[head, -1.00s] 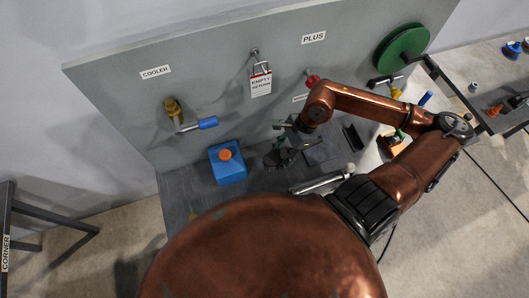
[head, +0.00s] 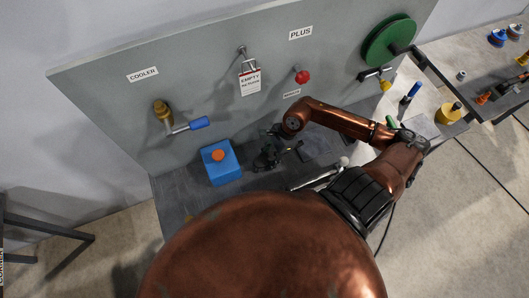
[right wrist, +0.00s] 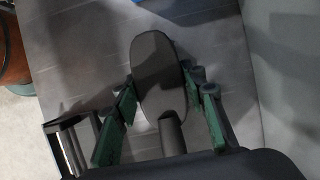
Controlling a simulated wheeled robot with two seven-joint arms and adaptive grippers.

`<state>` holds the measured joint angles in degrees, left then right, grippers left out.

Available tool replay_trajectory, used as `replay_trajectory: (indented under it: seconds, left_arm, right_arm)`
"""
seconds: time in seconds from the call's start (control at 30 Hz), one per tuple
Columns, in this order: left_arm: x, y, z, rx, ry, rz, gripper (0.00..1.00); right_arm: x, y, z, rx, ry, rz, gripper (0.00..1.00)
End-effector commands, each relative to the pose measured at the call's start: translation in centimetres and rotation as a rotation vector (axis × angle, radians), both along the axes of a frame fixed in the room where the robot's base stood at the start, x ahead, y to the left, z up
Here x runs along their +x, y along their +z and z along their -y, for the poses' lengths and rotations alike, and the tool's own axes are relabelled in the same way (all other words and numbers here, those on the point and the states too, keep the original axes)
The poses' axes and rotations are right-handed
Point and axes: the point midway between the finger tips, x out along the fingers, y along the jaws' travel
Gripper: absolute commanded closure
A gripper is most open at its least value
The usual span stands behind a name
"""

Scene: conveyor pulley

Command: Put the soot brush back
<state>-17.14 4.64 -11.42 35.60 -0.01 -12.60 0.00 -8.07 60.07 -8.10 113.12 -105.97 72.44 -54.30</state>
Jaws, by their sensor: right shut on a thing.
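My right gripper (head: 266,157) is low over the dark bench in the head view, just right of the blue can. In the right wrist view its green-padded fingers (right wrist: 165,98) stand either side of the soot brush (right wrist: 158,72) and are shut on it. The brush has a dark, flat oval head pointing away from the palm and a short round handle (right wrist: 172,135). The bench surface lies behind it; whether the brush touches it I cannot tell. In the head view the brush is hard to make out among the dark fingers. My left gripper is not in view.
The blue can (head: 221,162) with an orange cap stands close left of my right gripper. The grey panel (head: 215,115) behind carries a tap (head: 163,112), a hanging tag (head: 250,82), a red knob (head: 302,76) and a green wheel (head: 388,42). A yellow container (head: 449,113) stands at right.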

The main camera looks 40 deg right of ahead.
Motion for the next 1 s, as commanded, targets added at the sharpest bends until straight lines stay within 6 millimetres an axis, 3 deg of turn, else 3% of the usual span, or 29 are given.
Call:
replay_trajectory:
  seconds: [0.23,0.37,0.7,0.73,1.0]
  left_arm:
    - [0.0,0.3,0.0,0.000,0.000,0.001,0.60]
    - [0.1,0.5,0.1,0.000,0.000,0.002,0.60]
    - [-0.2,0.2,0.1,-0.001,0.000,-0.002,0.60]
    - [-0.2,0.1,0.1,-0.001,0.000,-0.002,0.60]
    - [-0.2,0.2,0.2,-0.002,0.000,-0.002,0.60]
  right_arm:
    - [3.6,0.2,1.0,0.003,-0.002,0.003,0.88]
    - [3.3,-1.0,1.0,0.003,-0.001,-0.001,0.88]
    - [3.3,-1.4,1.0,0.000,0.000,0.000,0.88]
    - [3.3,-1.5,1.0,0.000,0.000,-0.001,0.61]
    - [3.2,-1.4,1.0,0.000,0.000,-0.001,0.44]
